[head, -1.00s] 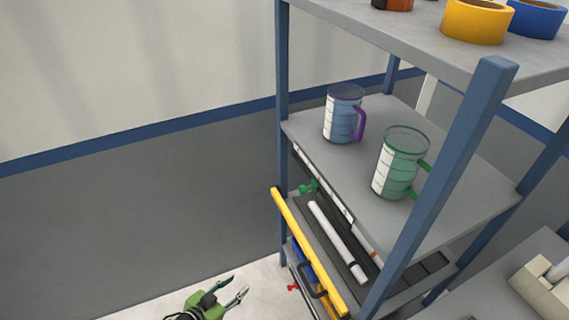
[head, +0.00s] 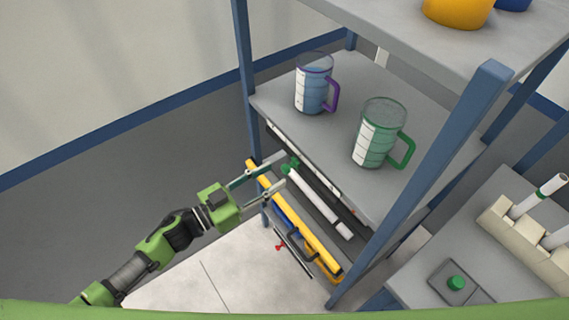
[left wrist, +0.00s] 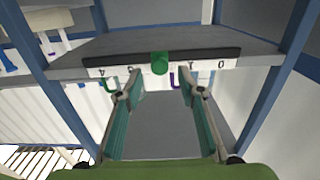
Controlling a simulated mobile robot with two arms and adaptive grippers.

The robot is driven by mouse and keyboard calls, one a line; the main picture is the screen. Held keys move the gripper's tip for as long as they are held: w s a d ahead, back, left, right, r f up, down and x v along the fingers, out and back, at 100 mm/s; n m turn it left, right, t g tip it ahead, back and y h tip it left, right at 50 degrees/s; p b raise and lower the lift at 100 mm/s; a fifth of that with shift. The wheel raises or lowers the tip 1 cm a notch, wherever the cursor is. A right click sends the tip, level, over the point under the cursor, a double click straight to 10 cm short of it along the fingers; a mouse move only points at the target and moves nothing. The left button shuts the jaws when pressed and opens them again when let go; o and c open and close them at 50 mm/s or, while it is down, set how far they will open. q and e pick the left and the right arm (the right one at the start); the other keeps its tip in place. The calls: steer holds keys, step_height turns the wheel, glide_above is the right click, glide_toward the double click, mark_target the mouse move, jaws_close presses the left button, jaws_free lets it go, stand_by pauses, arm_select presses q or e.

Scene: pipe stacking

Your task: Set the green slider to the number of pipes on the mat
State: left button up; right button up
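In the left wrist view the green knob (left wrist: 160,63) sits on a white strip (left wrist: 205,66) with dark marks too small to read surely. My left gripper (head: 283,172) is open, its fingertips close to the knob, one on each side; contact is unclear. The left wrist view shows its spread fingers (left wrist: 153,88) with nothing between them. My right gripper is out of view.
Blue shelf posts (head: 413,190) stand close by. A purple-handled jug (head: 313,88) and a green-handled jug (head: 376,137) stand on the shelf above. A yellow drawer front (head: 310,235) is below.

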mark_target(284, 171)
arm_select(q)
steer(key=x, duration=0.4)
steer(key=shift+d+p, duration=0.2)
steer(key=shift+p, duration=0.1)
steer(key=shift+w+d, duration=0.35)
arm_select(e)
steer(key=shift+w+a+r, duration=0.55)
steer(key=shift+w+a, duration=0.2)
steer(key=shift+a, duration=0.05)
arm_select(q)
jaws_close()
steer(key=shift+s+d, duration=0.1)
steer(key=shift+s, duration=0.05)
steer(key=s+d+p, duration=0.1)
steer(key=s, duration=0.1)
steer(key=s+d+p, duration=0.1)
steer(key=s+d, duration=0.1)
steer(key=shift+s+d+r, duration=0.1)
steer(key=shift+s+d, duration=0.15)
steer(key=shift+s, duration=0.15)
steer(key=shift+w+a, duration=0.1)
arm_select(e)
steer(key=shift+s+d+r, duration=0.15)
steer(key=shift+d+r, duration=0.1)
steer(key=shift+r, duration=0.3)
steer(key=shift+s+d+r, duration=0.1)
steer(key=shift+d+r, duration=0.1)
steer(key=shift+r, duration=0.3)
